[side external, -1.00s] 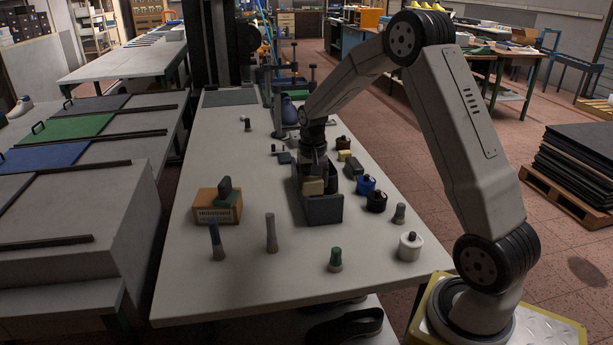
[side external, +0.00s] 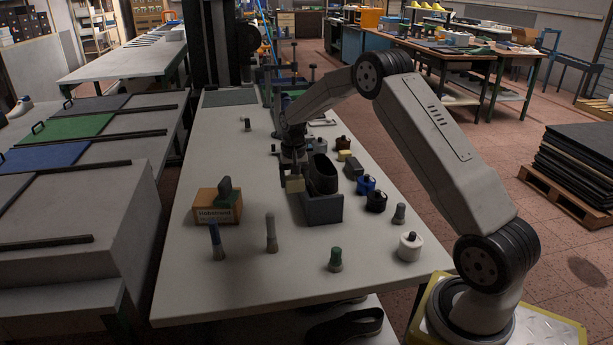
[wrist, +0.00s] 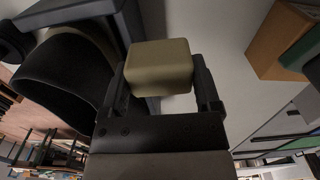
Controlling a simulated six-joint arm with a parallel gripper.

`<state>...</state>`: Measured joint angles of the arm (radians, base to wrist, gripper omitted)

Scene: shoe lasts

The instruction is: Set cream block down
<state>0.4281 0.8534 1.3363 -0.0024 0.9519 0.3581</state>
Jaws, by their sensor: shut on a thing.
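The cream block (side external: 295,184) is held in my gripper (side external: 294,174), just left of the dark grey open-topped bin (side external: 323,210) in the side view. In the wrist view the cream block (wrist: 158,67) sits between the two dark fingers of my gripper (wrist: 163,85), which is shut on it. White tabletop shows behind the block there. The block appears a little above the table, but the exact gap is hard to tell. A dark hollow shoe-like piece (side external: 323,174) stands in the bin; it also shows at the left in the wrist view (wrist: 62,80).
A labelled cardboard box (side external: 217,207) with dark and green blocks stands left of the bin. Blue and black jars (side external: 376,201) are to the right of the bin. The table (side external: 180,262) is clear between box and bin.

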